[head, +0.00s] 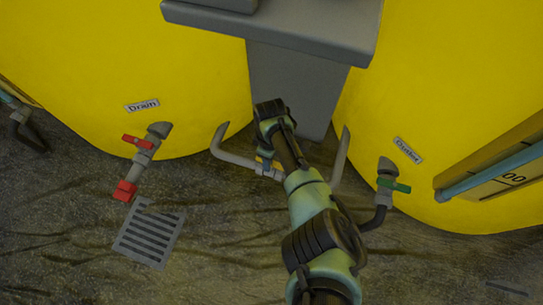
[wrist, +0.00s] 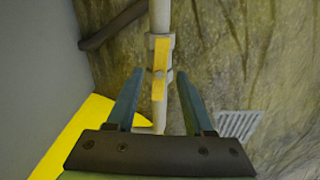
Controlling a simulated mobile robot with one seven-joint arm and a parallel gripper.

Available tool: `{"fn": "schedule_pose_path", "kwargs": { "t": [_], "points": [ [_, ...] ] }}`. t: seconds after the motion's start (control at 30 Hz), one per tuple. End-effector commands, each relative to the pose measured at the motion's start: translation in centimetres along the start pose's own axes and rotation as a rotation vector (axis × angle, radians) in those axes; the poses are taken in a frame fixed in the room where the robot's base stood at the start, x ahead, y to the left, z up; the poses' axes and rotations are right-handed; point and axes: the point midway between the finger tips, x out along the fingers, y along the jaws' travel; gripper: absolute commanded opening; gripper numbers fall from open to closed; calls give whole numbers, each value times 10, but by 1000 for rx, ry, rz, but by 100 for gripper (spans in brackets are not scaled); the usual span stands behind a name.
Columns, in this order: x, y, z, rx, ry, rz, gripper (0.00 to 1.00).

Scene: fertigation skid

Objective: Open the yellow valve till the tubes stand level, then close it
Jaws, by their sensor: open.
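The yellow valve handle (wrist: 160,56) shows in the wrist view on a pale pipe (wrist: 158,14). Its long side runs roughly in line with the pipe. My gripper (wrist: 160,74) is open and empty, with one finger on each side of the handle in the picture; I cannot tell whether either finger touches it. In the head view my arm and gripper (head: 267,156) mostly hide the valve on the cross pipe (head: 235,157) between the two yellow tanks. A blue sight tube (head: 490,170) with a scale is on the right tank; I cannot read its liquid level.
A red-handled valve (head: 137,141) under the "Drain" label and a green-handled valve (head: 396,186) stand either side. A floor grate (head: 148,236) lies at lower left. A grey stand (head: 295,85) rises behind my arm. A dark pipe (wrist: 112,25) crosses near the valve.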

Motion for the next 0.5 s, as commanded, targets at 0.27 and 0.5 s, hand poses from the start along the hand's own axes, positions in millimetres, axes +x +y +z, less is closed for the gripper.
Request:
{"fn": "schedule_pose_path", "kwargs": {
  "t": [0.27,0.5],
  "points": [
    [-58,0,1,2,0,1,52],
    [-97,0,1,2,0,0,52]
  ]
}}
